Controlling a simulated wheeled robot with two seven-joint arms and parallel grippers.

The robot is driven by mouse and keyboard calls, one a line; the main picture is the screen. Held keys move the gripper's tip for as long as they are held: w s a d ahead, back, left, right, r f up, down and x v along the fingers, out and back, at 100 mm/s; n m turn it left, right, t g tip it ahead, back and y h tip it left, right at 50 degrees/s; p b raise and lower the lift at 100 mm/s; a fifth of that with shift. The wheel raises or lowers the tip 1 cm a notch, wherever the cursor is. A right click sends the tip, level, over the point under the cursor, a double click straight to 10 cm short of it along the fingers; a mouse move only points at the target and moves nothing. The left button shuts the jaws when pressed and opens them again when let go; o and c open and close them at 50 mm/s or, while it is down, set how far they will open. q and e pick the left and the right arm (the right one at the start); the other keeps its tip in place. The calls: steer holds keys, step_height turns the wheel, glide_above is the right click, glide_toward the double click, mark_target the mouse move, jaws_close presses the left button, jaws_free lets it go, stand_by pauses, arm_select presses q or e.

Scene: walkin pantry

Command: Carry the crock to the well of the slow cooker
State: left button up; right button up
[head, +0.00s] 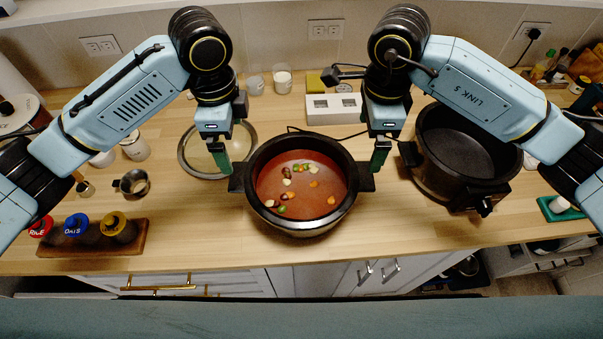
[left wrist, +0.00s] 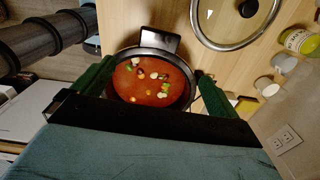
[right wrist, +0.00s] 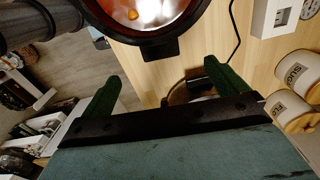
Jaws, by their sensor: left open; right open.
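The black crock (head: 258,208), full of red soup with vegetable pieces, stands upright on the wooden counter between my arms. It has a flat handle at its left and right. The slow cooker (head: 440,182), a dark base with an open, empty well, stands to the right of the crock. My left gripper (head: 222,160) is open above and beside the crock's left handle (left wrist: 160,38). My right gripper (head: 379,162) is open above and beside the right handle (right wrist: 160,48). I cannot tell whether either touches a handle.
A glass lid (head: 190,160) lies behind and left of the crock. A white box (head: 334,108) and cups (head: 282,82) stand at the back. A rack of jars (head: 95,238) is at front left. A cable runs behind the crock. Bare counter lies in front.

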mark_target(241, 175)
arm_select(q)
step_height(241, 175, down, 14)
steer(key=shift+s+r, duration=0.15)
steer(key=shift+r, duration=0.1)
arm_select(e)
step_height(241, 175, down, 14)
steer(key=shift+s+r, duration=0.15)
steer(key=shift+r, duration=0.1)
arm_select(q)
steer(key=c, duration=2.1)
arm_select(e)
steer(key=c, duration=2.1)
arm_select(q)
steer(key=shift+r, duration=0.15)
arm_select(e)
steer(key=shift+r, duration=0.15)
